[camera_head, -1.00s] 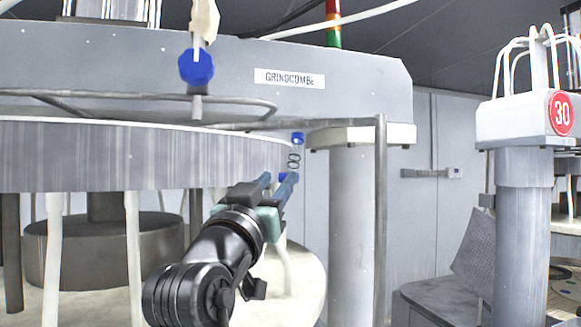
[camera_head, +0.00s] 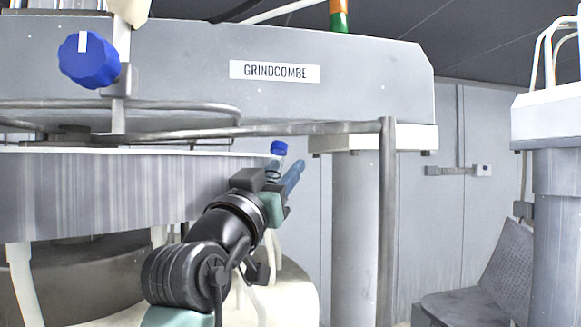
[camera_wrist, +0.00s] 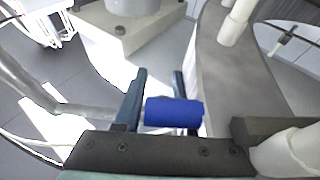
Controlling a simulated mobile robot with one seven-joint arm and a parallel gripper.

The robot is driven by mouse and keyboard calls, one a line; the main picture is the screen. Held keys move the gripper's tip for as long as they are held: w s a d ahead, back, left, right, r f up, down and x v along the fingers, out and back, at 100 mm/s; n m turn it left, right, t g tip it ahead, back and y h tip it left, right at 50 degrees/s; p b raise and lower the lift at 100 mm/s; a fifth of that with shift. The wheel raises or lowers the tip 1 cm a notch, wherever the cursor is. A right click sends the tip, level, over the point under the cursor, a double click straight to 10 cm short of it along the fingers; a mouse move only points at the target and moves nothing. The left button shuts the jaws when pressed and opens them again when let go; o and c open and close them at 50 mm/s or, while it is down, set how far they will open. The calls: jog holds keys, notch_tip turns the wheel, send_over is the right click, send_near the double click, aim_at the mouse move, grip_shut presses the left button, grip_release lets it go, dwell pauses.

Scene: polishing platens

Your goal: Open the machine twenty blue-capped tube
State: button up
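In the head view a small blue cap (camera_head: 278,148) shows just above and behind my fingertips, near the right end of the round grey platen. What it sits on is hidden by my gripper. My gripper (camera_head: 283,172) has its two blue-grey fingers apart and points up and away. In the wrist view a blue cylinder (camera_wrist: 174,113), likely this cap, lies crosswise by my fingers (camera_wrist: 155,85). It covers part of the right finger and sits right of the left one. I cannot tell whether it touches them. The machine (camera_head: 180,70) is labelled GRINDCOMBE.
A large blue knob (camera_head: 88,60) hangs on a metal stem at upper left. The platen's side wall (camera_head: 110,195) is left of my arm. A grey column (camera_head: 355,230) and thin upright pipe (camera_head: 387,220) stand to the right. Another machine (camera_head: 556,200) is at far right.

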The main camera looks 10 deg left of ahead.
jog(key=shift+s+a+r, duration=0.1)
jog(key=shift+s+a, duration=0.1)
jog(key=shift+s, duration=0.2)
jog(key=shift+c, duration=0.2)
grip_shut()
jog(key=shift+d, duration=0.1)
dwell(0.6)
